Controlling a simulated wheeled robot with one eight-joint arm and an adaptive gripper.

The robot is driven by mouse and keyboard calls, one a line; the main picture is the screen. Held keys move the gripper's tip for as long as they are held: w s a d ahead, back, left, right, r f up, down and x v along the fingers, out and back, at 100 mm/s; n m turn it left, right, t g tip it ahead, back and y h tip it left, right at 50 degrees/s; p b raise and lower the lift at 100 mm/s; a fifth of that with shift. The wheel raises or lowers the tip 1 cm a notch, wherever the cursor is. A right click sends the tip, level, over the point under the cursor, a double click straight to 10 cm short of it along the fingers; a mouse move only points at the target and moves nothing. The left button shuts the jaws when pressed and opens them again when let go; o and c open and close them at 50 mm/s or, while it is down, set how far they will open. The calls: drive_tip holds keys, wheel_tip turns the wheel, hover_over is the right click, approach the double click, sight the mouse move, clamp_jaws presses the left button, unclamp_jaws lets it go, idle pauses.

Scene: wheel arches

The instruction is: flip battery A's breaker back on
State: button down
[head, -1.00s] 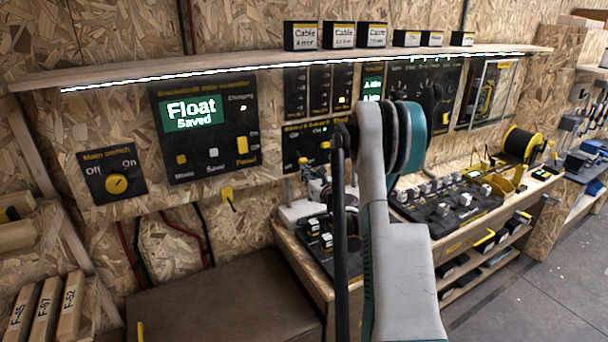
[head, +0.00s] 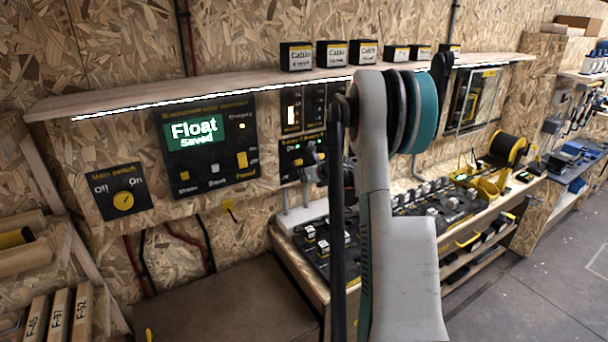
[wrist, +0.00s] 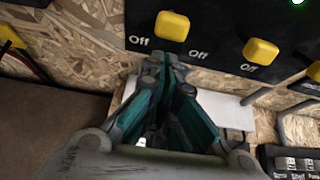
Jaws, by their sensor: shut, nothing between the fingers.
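A dark breaker panel (head: 291,152) is on the wood wall right of the Float display in the head view, partly behind my arm. In the wrist view the panel (wrist: 220,30) fills the top, with a yellow switch (wrist: 172,27) at left and another yellow switch (wrist: 260,52) to its right. "Off" is printed below them. No letter shows which is battery A's, and their positions are unclear. My gripper (wrist: 165,62) is shut and empty, its tips just below the left switch; I cannot tell if they touch. In the head view it (head: 308,160) is partly hidden.
A shelf (head: 240,85) with small labelled boxes overhangs the panels. The Float display panel (head: 205,150) and main switch panel (head: 123,190) are to the left. A workbench (head: 310,270) with a control board stands below. A cable spool (head: 507,150) is farther right.

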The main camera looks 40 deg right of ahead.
drive_tip(key=shift+r+p, duration=0.4)
drive_tip(key=shift+r, duration=0.25)
drive_tip(key=shift+f, duration=0.1)
wheel_tip(320, 180, down, 4)
drive_tip(key=s+b, duration=0.1)
drive_tip(key=b, duration=0.2)
drive_tip(key=w+r+p+v, duration=0.1)
drive_tip(key=r+p+v, duration=0.1)
drive_tip(key=v, duration=0.8)
drive_tip(key=shift+r+p, duration=0.2)
drive_tip(key=shift+p, duration=0.35)
drive_tip(key=shift+s+a, duration=0.1)
